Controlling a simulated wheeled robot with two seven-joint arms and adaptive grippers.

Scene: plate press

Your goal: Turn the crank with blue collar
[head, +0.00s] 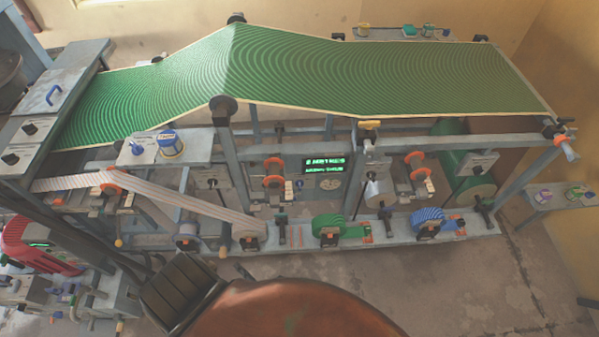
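A long green press bed (370,75) runs across the frame. A small crank-like handle (566,148) sticks out at its right end, with pale blue and orange parts; it is too small to tell which part is a collar. My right gripper is not in view.
A blue spool (427,217) and a green spool (328,228) sit on the lower rail (385,243). A panel (40,128) with a blue handle is at left. A red machine (38,245) stands lower left. A side shelf (555,193) is at right; floor at lower right is open.

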